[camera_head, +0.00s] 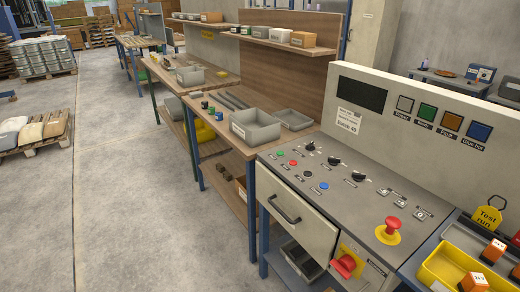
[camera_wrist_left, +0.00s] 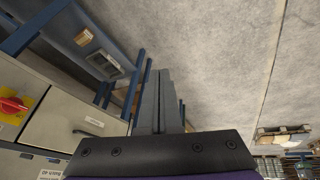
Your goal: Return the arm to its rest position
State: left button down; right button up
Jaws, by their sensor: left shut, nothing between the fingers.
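My left gripper (camera_wrist_left: 157,76) shows only in the left wrist view. Its two grey fingers are together with nothing between them. The fingers point out over the grey concrete floor. The control desk (camera_wrist_left: 62,113) with its drawer and a red knob (camera_wrist_left: 12,105) is to their left in that view, apart from the fingers. Neither arm shows in the head view, and my right gripper is in neither view.
In the head view, the control panel (camera_head: 330,187) carries buttons and a red emergency stop (camera_head: 392,226). A yellow tray (camera_head: 450,262) sits at lower right. A workbench (camera_head: 212,112) with grey bins stands behind. The floor (camera_head: 120,215) at left is mostly clear.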

pick_arm(q)
notch_tip(320, 180, up, 12)
jog(key=a+m+p, duration=0.1)
jog(key=m+p, duration=0.1)
jog(key=p, duration=1)
jog(key=shift+s+a+r+y, duration=0.2)
jog(key=shift+a+y, duration=0.1)
jog(key=shift+a, duration=0.1)
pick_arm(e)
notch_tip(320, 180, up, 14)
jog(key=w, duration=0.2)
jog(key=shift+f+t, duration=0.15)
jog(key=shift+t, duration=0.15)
pick_arm(q)
jog(key=shift+s, duration=0.15)
